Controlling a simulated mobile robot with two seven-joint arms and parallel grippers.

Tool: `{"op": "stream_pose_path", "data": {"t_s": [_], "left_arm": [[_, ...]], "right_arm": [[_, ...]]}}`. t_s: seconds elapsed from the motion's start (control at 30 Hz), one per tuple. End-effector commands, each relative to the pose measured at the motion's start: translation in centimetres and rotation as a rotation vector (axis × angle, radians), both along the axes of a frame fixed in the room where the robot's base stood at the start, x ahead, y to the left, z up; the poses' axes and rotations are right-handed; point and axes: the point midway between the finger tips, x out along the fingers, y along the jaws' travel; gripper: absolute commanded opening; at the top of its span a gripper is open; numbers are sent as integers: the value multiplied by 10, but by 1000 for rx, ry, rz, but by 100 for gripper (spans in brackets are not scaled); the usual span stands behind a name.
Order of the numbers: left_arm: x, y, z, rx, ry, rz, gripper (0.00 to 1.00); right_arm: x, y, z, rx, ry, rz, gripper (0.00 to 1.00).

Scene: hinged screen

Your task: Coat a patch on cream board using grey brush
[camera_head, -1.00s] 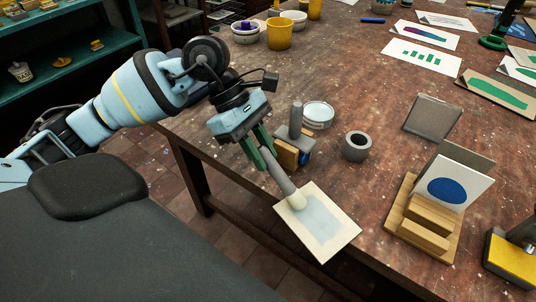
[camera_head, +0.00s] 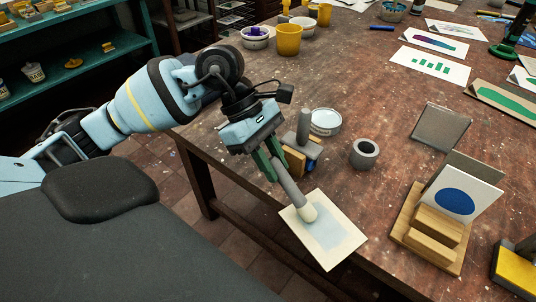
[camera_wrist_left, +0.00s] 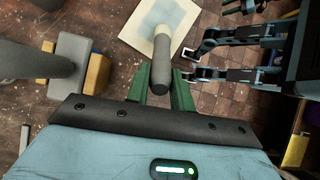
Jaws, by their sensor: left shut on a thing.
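My left gripper (camera_head: 271,165) is shut on the grey brush (camera_head: 289,185), which slants down to the right. Its cream tip (camera_head: 308,213) is at the upper left part of the cream board (camera_head: 347,247). I cannot tell whether it presses on the surface. A pale blue-grey patch (camera_head: 330,230) shows on the board's middle. In the left wrist view the green fingers (camera_wrist_left: 161,92) hold the brush (camera_wrist_left: 161,62), and its tip is over the board (camera_wrist_left: 135,32).
A grey-handled block tool (camera_head: 301,130), a round dish (camera_head: 325,121) and a grey ring-shaped pot (camera_head: 364,153) stand behind the board. A wooden stand (camera_head: 433,246) with a blue-dotted card (camera_head: 455,201) is to the right. The table's front edge runs close by the board.

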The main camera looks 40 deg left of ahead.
Motion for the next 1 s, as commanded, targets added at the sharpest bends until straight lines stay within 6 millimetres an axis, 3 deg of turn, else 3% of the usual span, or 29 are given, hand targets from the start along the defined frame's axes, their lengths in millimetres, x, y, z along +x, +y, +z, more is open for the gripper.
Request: {"op": "stream_pose_path", "data": {"t_s": [0.57,1.0], "left_arm": [[-3,-8,0,0,0,-1,0],[-11,-31,1,-1,0,-2,0]], "right_arm": [[1,0,2,1,-3,-1,36],[5,3,6,5,-11,-9,36]]}}
